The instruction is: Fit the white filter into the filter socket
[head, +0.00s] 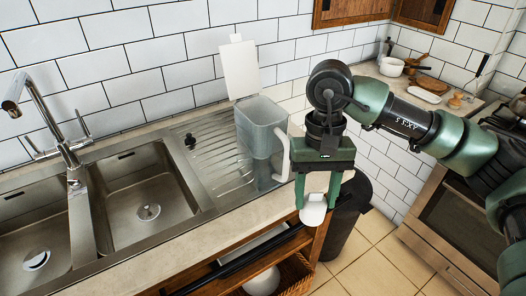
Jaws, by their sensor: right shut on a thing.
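My right gripper (317,201) points down and is shut on the white filter (313,214), which shows between and below its fingertips. It is in front of the counter edge, to the right of and nearer than the pitcher. The clear pitcher (256,132) stands upright on the ribbed drainboard, its white lid (240,67) raised open at the back. Its handle (284,157) faces my right gripper. An inner container shows through the pitcher's wall, but I cannot make out the filter socket. My left gripper is not in view.
A double steel sink (145,205) with a tall tap (45,110) lies to the left. A small black plug (190,141) sits on the drainboard. A dark bin (343,220) stands below, right of the counter. White pots and boards (427,85) are on the far counter.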

